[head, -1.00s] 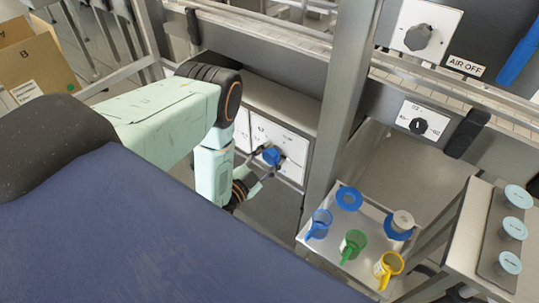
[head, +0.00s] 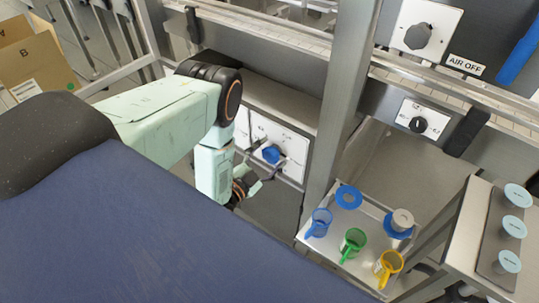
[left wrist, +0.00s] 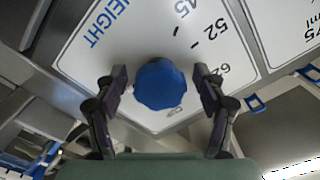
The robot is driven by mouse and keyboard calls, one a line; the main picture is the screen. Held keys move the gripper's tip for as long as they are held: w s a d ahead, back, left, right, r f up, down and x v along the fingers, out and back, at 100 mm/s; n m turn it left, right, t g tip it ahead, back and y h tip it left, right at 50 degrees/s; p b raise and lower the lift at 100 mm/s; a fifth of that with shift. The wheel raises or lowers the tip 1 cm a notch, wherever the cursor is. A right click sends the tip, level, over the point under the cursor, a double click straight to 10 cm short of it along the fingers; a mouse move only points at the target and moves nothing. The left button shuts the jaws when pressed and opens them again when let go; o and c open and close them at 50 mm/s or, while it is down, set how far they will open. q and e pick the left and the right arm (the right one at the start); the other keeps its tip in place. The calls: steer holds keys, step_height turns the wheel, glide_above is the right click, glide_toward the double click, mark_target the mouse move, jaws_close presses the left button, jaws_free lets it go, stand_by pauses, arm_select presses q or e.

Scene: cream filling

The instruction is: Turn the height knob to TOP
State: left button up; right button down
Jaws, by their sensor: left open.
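The blue height knob (head: 271,154) sits on a white dial panel (head: 290,142) on the front of a steel cabinet. In the left wrist view the knob (left wrist: 162,84) is a round, lobed shape beside the printed word HEIGHT and the marks 45, 52 and 62. I see no TOP mark, and no clear pointer on the knob. My left gripper (head: 263,171) is open in front of the knob. In the left wrist view its fingers (left wrist: 160,76) stand to either side of the knob, with gaps on both sides. My right gripper is not in view.
A steel tray (head: 345,262) with blue, green and yellow cups stands right of the cabinet, past a steel post (head: 345,90). Another panel with a black knob (head: 418,124) is farther right. A cardboard box (head: 38,65) is at far left.

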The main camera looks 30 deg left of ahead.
arm_select(q)
steer(key=s, duration=0.7)
steer(key=shift+s+a, duration=0.25)
steer(key=shift+a, duration=0.05)
stand_by(0.3)
